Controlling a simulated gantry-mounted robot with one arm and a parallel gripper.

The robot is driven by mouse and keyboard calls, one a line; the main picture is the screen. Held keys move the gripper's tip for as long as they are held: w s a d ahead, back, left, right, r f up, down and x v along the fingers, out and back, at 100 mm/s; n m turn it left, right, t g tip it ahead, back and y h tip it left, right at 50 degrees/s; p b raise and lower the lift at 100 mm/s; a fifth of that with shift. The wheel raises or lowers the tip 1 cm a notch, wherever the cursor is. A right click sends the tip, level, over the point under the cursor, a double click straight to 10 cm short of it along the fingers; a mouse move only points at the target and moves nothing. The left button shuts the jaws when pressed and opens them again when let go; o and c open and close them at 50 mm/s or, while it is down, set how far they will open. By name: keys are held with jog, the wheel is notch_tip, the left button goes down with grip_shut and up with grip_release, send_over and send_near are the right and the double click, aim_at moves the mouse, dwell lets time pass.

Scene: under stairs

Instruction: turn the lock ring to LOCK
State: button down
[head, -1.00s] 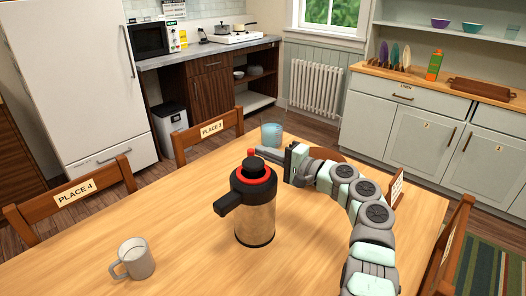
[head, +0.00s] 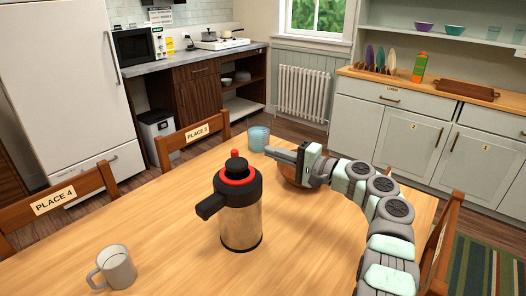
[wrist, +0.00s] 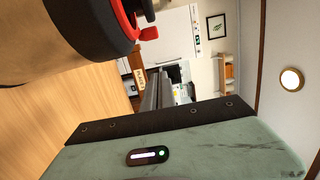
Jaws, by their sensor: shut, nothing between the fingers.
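A steel flask (head: 240,225) with a black top, spout and handle stands upright on the table. The wrist view shows the flask (wrist: 40,45) at upper left, with the ring (wrist: 127,18) and the tab (wrist: 149,33). No LOCK marking is readable. My gripper (head: 270,152) is shut and empty, to the right of the flask's top, pointing left. It appears apart from the ring. Its fingers (wrist: 165,88) also show in the wrist view.
A blue cup (head: 259,138) stands behind my fingertips, and a brown bowl (head: 292,177) is partly hidden by my gripper. A grey mug (head: 115,268) is at front left. Chairs (head: 60,203) line the far edge.

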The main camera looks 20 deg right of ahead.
jog(key=d+p+v, duration=0.1)
jog(key=v, duration=0.5)
jog(key=shift+w, duration=0.2)
jog(key=shift+d+r, duration=0.1)
jog(key=shift+d, duration=0.05)
